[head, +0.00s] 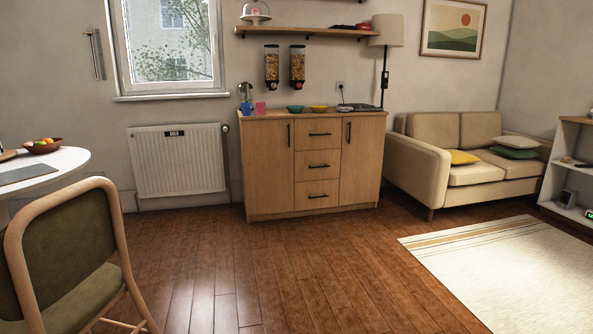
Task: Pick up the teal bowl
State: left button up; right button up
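The teal bowl (295,109) is small in the head view. It sits on top of the wooden cabinet (266,168) against the far wall, left of a yellow bowl (319,108). Neither of my grippers shows in this view. The cabinet stands some way off across the floor.
A blue cup (247,107) and a pink cup (260,107) stand left of the bowl. A chair (75,245) and a white table (70,160) are at left, a sofa (470,160) and rug (500,265) at right. The wooden floor (270,270) between is clear.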

aim_at(293, 109)
jog(key=i+u, duration=0.4)
jog(key=i, duration=1.6)
jog(key=i+j, duration=0.1)
jog(key=i, duration=2.45)
